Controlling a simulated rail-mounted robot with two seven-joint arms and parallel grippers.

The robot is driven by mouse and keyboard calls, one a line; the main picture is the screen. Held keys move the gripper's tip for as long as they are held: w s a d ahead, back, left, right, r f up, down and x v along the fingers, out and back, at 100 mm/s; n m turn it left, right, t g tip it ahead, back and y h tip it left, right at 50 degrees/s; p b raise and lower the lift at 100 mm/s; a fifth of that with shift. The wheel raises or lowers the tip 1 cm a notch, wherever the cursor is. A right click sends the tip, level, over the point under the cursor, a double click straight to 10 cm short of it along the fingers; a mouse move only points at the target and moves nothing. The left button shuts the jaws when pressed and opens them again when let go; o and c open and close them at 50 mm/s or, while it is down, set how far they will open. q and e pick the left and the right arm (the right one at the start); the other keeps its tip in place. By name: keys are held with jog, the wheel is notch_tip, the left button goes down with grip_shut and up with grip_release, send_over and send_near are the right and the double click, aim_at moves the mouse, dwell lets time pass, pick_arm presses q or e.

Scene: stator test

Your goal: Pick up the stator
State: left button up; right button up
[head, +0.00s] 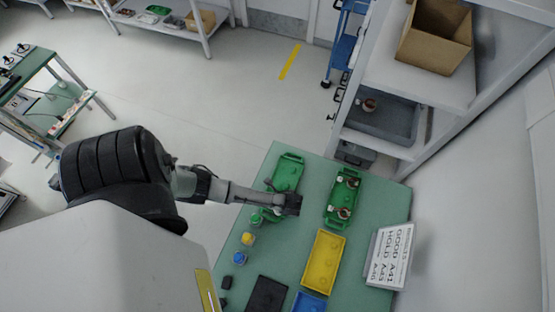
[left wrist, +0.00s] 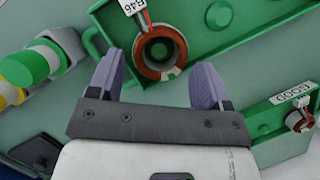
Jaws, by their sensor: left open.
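A stator (left wrist: 160,52), a grey ring with copper windings inside and a white tag reading B46, shows ahead of my left gripper (left wrist: 160,76) in the left wrist view. It sits at a green tray (left wrist: 110,22). The two pale purple fingers are open, one on each side below the stator; I cannot tell whether they touch it. In the head view my left gripper (head: 290,205) is over the near end of the left green tray (head: 288,171) and hides the stator there. My right gripper is not in view.
A second green tray (head: 331,214) holds copper stators (head: 344,213). A yellow tray (head: 322,262), a blue tray (head: 309,303) and a black tray (head: 267,293) lie nearer. Small coloured-cap containers (head: 247,239) stand at the left. A sign (head: 388,256) stands at the right edge.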

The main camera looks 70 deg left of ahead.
pick_arm(q)
jog(key=shift+x, duration=2.15)
jog(key=shift+w, duration=0.1)
jog(key=c, duration=0.8)
jog(key=shift+r, duration=0.1)
